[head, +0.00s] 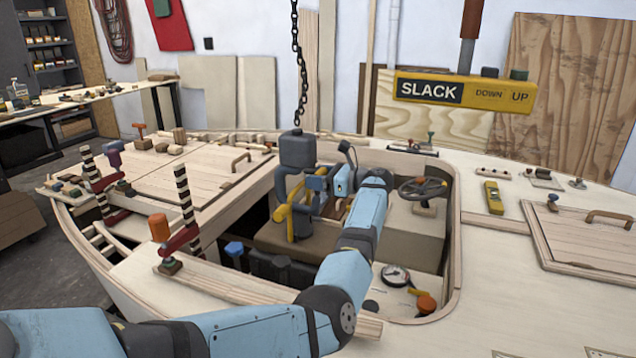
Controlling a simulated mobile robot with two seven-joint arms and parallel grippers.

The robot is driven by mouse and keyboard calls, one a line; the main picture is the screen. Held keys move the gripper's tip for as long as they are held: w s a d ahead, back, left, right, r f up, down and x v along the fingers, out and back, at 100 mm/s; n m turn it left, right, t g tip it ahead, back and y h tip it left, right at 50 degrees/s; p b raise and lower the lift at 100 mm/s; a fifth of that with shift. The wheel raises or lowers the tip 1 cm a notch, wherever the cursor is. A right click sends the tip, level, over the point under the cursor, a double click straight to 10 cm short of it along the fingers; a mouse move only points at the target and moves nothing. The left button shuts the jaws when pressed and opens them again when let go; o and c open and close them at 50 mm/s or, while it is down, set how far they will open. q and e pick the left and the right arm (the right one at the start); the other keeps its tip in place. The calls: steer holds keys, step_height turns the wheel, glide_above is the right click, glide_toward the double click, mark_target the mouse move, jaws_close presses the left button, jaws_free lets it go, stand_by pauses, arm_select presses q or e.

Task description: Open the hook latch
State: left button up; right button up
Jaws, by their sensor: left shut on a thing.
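A dark grey hook block (298,150) hangs on a black chain (297,60) over the open cockpit of the plywood hull. Below it is a yellow and grey hook (284,214). My left arm reaches in from the lower left across the cockpit. My left gripper (318,184) is at the right side of the hook, just under the block, and is shut on a small part there, which looks like the hook latch. The fingers and wrist hide most of the latch, so its angle cannot be told. My right gripper is not in view.
A yellow pendant (465,92) marked SLACK, DOWN and UP hangs at upper right. A steering wheel (423,189) stands right of my wrist. Striped posts with red clamps (180,240) stand on the left deck. The right deck has bare room.

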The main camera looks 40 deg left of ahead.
arm_select(q)
steer(key=shift+d+h+b, duration=0.1)
steer(key=shift+h+b, duration=0.55)
steer(key=shift+h, duration=0.15)
steer(key=shift+r+t+h+b, duration=0.35)
steer(key=shift+r+h, duration=0.3)
steer(key=shift+h, duration=0.45)
steer(key=shift+r+h, duration=0.1)
steer(key=shift+h, duration=0.4)
steer(key=shift+s, duration=0.1)
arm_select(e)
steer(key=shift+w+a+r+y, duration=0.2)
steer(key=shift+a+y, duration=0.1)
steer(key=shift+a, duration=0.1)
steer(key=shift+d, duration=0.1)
arm_select(q)
steer(key=o, duration=1.2)
steer(key=shift+r, duration=0.1)
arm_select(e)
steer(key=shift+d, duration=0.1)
